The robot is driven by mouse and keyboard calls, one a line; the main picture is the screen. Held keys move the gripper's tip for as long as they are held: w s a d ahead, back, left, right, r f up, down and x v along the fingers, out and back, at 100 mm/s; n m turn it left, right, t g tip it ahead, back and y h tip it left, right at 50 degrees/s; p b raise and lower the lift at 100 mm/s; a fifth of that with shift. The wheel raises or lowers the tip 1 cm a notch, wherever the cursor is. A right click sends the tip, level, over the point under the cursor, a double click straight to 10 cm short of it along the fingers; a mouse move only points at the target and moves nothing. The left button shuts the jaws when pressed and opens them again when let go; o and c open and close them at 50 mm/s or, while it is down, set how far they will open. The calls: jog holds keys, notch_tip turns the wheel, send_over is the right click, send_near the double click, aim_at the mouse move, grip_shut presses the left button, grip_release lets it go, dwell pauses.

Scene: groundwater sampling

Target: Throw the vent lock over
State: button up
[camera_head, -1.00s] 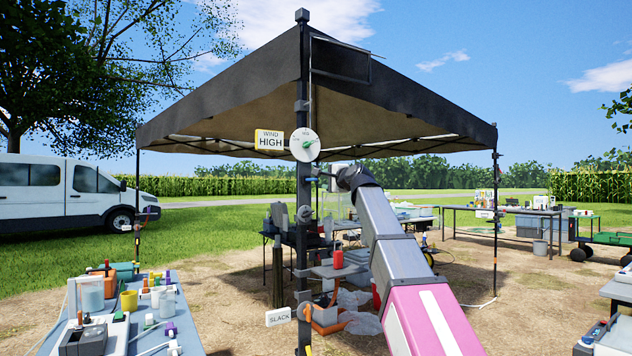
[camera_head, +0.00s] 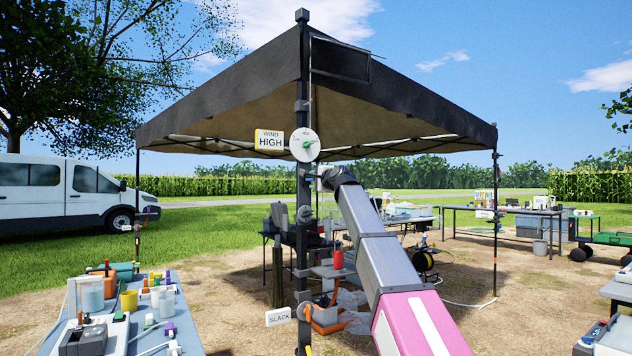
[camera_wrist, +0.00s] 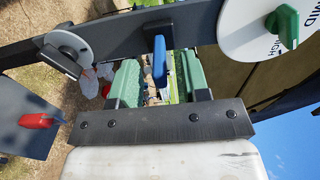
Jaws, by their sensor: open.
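A blue lever (camera_wrist: 159,62), which looks like the vent lock, sticks out from the dark canopy post (camera_wrist: 115,38) in the wrist view. My gripper (camera_wrist: 158,72) is open, with one green finger on each side of the lever. Small gaps show between lever and fingers; I cannot tell whether either touches. In the head view my gripper is at the post (camera_head: 303,215), below the round white dial (camera_head: 304,145); my wrist hides most of it and the lever. The dial, with a green knob (camera_wrist: 287,25), is at the upper right of the wrist view.
A "WIND HIGH" sign (camera_head: 269,140) is beside the dial, and a "SLACK" sign (camera_head: 278,316) is low on the post. A grey round fitting (camera_wrist: 68,50) is also on the post.

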grip_shut()
jog(key=shift+a+f+t+y, duration=0.1)
jog(key=shift+f+t+y, duration=0.25)
jog(key=shift+f, duration=0.55)
jog(key=c, duration=0.7)
grip_release()
jog(key=shift+w+a+f+t+y, duration=0.15)
jog(key=shift+w+f+t+y, duration=0.15)
jog(key=shift+f+t, duration=0.35)
jog(key=shift+o, duration=0.2)
jog(key=shift+f, duration=0.1)
jog(key=shift+o, duration=0.7)
jog(key=shift+w+a+f+t+y, duration=0.3)
jog(key=shift+w+f+t+y, duration=0.05)
jog(key=shift+w+f+t, duration=0.15)
jog(key=shift+w+a+f+t+y, duration=0.3)
jog(key=shift+w+f+t, duration=0.1)
jog(key=shift+f, duration=0.1)
